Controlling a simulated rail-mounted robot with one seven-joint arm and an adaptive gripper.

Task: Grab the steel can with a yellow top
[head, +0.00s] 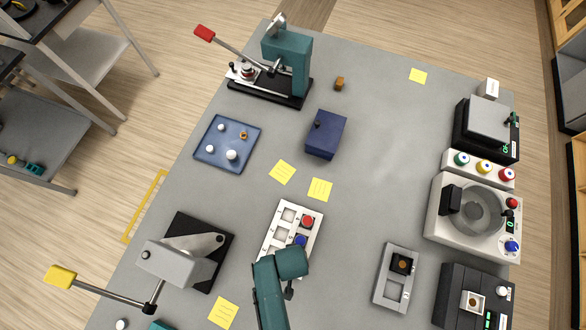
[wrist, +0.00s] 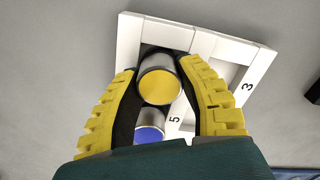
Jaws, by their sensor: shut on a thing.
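In the wrist view, the steel can with a yellow top (wrist: 161,86) stands between the two yellow-ridged fingers of my gripper (wrist: 160,72), which is shut on its sides. The can is at the white rack (wrist: 190,25) with numbered compartments; I cannot tell whether it still rests on the bottom. A can with a blue top (wrist: 149,133) is right beside it, partly hidden by my gripper. In the head view, the white rack (head: 268,232) shows in front of my teal arm, which hides the yellow-topped can and the fingers.
A red-topped can (head: 308,221) stands in the rack beside the blue one. A grey two-slot holder (head: 390,296) is to the right. A lever press (head: 180,262) stands left, a blue box (head: 326,133) behind.

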